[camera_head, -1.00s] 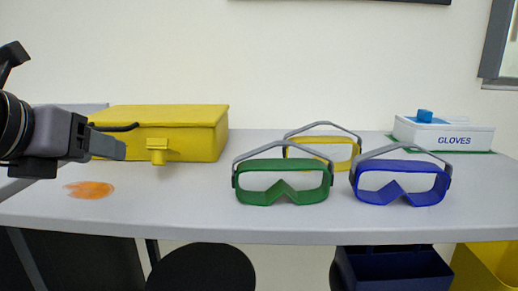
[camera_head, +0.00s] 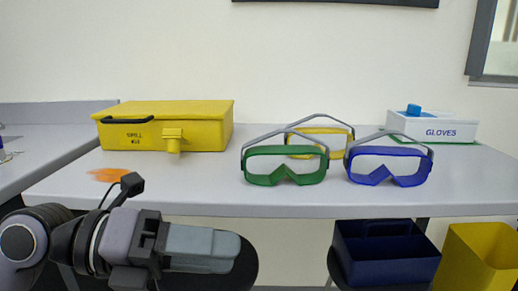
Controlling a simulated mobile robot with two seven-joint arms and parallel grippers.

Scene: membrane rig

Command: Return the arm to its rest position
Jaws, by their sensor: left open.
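My left arm comes in at the lower left. Its left gripper (camera_head: 205,248) is in front of the bench's front edge and below the top, pointing right. It holds nothing that I can see, and a gap between its fingers cannot be made out from this side. A dark round stool seat is partly hidden behind it. My right gripper is not in view.
On the grey bench (camera_head: 330,200) stand a yellow spill kit box (camera_head: 190,128), green goggles (camera_head: 285,178), yellow goggles (camera_head: 342,141), blue goggles (camera_head: 388,178) and a glove box (camera_head: 432,129). An orange spill (camera_head: 107,175) lies at left. A navy bin (camera_head: 388,262) and a yellow bin (camera_head: 482,262) stand below.

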